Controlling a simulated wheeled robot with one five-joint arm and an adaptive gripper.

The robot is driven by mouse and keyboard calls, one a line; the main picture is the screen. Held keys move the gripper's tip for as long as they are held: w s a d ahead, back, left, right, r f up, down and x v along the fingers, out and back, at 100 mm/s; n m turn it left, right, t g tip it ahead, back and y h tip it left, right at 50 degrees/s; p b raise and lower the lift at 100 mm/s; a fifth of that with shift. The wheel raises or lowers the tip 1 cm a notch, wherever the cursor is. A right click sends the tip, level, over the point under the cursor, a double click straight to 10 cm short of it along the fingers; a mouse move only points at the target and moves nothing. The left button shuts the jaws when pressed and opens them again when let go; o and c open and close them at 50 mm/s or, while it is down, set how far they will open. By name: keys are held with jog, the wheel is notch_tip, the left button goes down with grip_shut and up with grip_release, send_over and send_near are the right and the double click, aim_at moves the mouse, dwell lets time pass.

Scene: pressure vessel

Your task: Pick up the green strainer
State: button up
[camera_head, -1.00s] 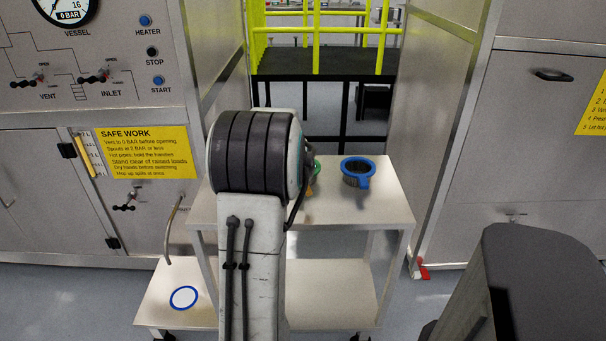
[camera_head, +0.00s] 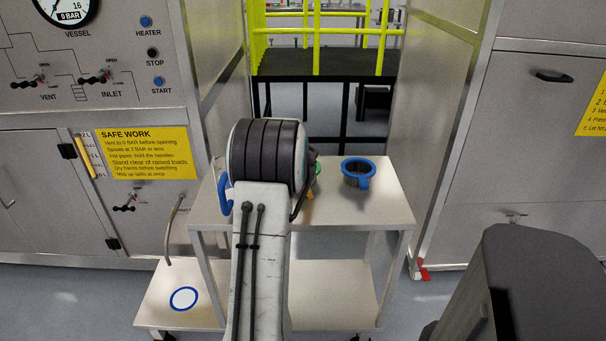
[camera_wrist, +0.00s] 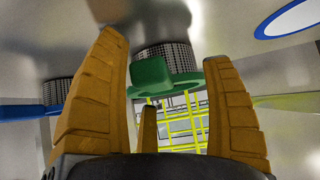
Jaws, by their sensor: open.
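The green strainer (camera_wrist: 152,78) shows in the wrist view, with a green rim and handle tab and a dark mesh cup. My gripper (camera_wrist: 165,55) is open, with its orange fingers on either side of the strainer's handle in the picture. I cannot tell whether any finger touches it. In the head view my arm hides most of the strainer; only a green sliver (camera_head: 317,168) shows on the steel cart (camera_head: 390,205). The gripper is mostly hidden there too.
A blue strainer (camera_head: 358,172) stands on the cart to the right. A low platform (camera_head: 160,290) with a blue-ringed white disc is at lower left. Steel cabinets flank the cart; yellow railing (camera_head: 316,40) stands behind.

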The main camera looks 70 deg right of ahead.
grip_shut()
dwell(0.6)
